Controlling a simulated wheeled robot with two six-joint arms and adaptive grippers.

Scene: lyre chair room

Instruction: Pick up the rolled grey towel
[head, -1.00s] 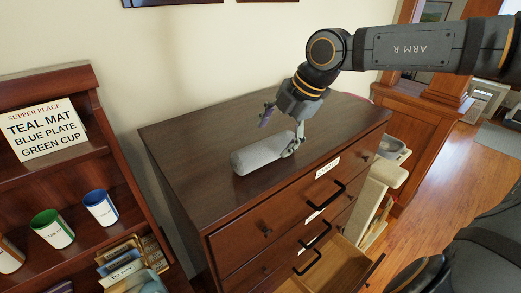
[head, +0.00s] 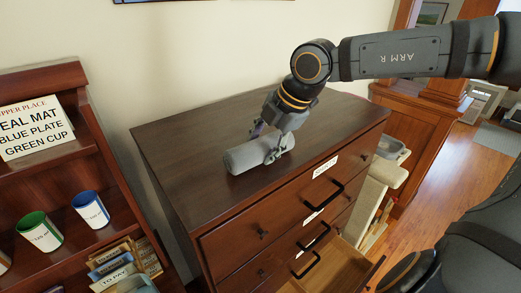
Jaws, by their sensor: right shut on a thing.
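The rolled grey towel (head: 248,156) lies lengthwise on the dark wooden top of the chest of drawers (head: 185,140), near its front edge. My right gripper (head: 270,147) reaches down from above and is shut around the towel towards its right end. One finger shows on the near side of the roll; the other is partly hidden behind it. The towel is at or very near the top surface; I cannot tell if there is a gap. My left gripper is not in view.
A lower drawer (head: 345,262) of the chest stands open at the front. At the left a shelf holds a sign (head: 35,127), a green cup (head: 40,232), a blue cup (head: 91,210) and a letter rack (head: 117,268). A cream cat tree (head: 380,185) stands right of the chest.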

